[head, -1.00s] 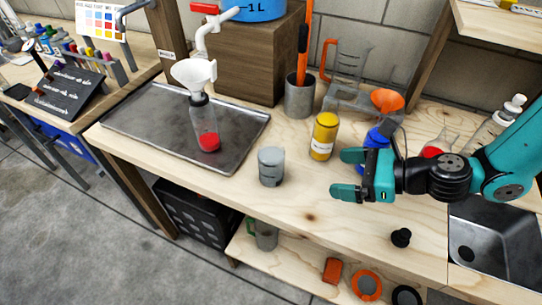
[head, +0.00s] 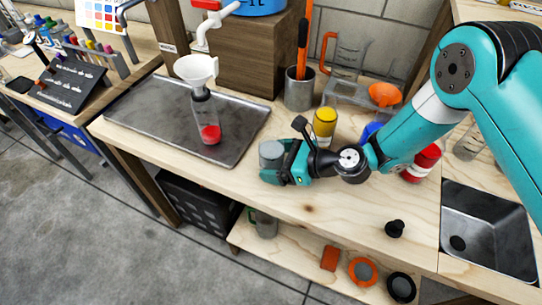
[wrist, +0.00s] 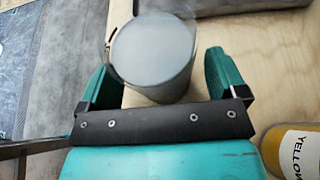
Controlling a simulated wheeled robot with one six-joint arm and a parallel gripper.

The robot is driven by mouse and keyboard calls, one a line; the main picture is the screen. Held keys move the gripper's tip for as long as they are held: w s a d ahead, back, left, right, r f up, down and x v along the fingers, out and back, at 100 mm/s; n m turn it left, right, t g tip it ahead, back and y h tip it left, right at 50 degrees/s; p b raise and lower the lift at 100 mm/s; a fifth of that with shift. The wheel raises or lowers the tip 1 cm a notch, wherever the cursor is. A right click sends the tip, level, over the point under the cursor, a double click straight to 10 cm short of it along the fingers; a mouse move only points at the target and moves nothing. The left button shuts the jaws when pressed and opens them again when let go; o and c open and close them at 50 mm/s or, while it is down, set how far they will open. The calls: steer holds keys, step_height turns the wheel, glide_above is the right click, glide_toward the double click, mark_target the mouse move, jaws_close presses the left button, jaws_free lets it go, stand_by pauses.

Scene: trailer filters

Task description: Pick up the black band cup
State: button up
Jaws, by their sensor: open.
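A grey translucent cup (head: 271,154) stands upright on the wooden bench, just right of the metal tray. No black band is clearly visible on it. My gripper (head: 279,163) is at the cup with its jaws open, and it hides the cup's lower part in the head view. In the wrist view, the cup (wrist: 152,50) stands just ahead of the palm. One teal finger (wrist: 100,88) is on its left and the other (wrist: 221,75) on its right. I see a gap on each side; the fingers do not grip it.
The yellow bottle (head: 325,125) stands close behind my wrist. The metal tray (head: 140,115) holds a bottle (head: 205,120) with a white funnel. A metal holder (head: 299,92) stands behind.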

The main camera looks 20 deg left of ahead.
steer(key=shift+a+f, duration=0.1)
steer(key=shift+a, duration=0.2)
steer(key=c, duration=1.1)
steer(key=shift+r+b, duration=0.35)
steer(key=shift+r, duration=9.6)
